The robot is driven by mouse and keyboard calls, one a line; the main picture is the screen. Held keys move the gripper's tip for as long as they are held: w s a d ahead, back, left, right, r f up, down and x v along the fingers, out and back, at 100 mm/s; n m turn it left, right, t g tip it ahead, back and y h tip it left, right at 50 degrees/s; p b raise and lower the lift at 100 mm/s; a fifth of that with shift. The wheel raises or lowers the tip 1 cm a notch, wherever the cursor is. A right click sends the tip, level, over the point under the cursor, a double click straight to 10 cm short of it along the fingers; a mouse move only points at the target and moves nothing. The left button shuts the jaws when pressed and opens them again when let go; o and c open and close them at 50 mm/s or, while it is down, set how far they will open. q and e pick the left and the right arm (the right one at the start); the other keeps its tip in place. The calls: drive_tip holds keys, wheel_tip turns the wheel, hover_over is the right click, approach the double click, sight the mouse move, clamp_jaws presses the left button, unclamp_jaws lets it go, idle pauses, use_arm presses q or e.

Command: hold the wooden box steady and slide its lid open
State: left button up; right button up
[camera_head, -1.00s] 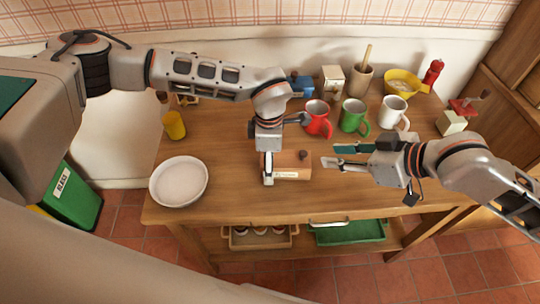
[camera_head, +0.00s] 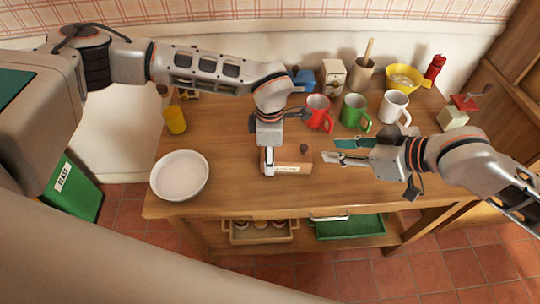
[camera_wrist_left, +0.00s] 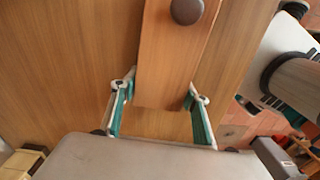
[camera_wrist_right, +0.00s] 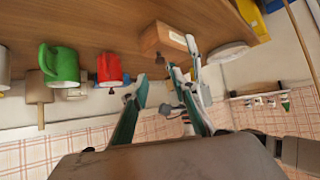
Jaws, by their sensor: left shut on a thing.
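The wooden box (camera_head: 296,157) lies on the table, with a dark round knob (camera_head: 304,148) on its lid and a pale label on its front side. My left gripper (camera_head: 268,161) reaches down onto the box's left end. In the left wrist view its fingers straddle the box (camera_wrist_left: 168,60), shut on its two sides; the knob (camera_wrist_left: 186,10) is beyond the fingertips. My right gripper (camera_head: 333,155) is open and empty, just right of the box. In the right wrist view its open fingers (camera_wrist_right: 158,77) point toward the box (camera_wrist_right: 163,39), apart from it.
A red mug (camera_head: 317,111), a green mug (camera_head: 353,110) and a white mug (camera_head: 394,106) stand behind the box. A white dish (camera_head: 180,176) is at the table's front left, a yellow cup (camera_head: 175,120) behind it. A grinder (camera_head: 454,116) stands at the right.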

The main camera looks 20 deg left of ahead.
idle(0.4)
drive_tip(key=shift+o, duration=0.8)
drive_tip(key=n+g+h, duration=0.4)
drive_tip(key=h, duration=0.1)
approach(305, 147)
drive_tip(key=x, duration=0.8)
clamp_jaws()
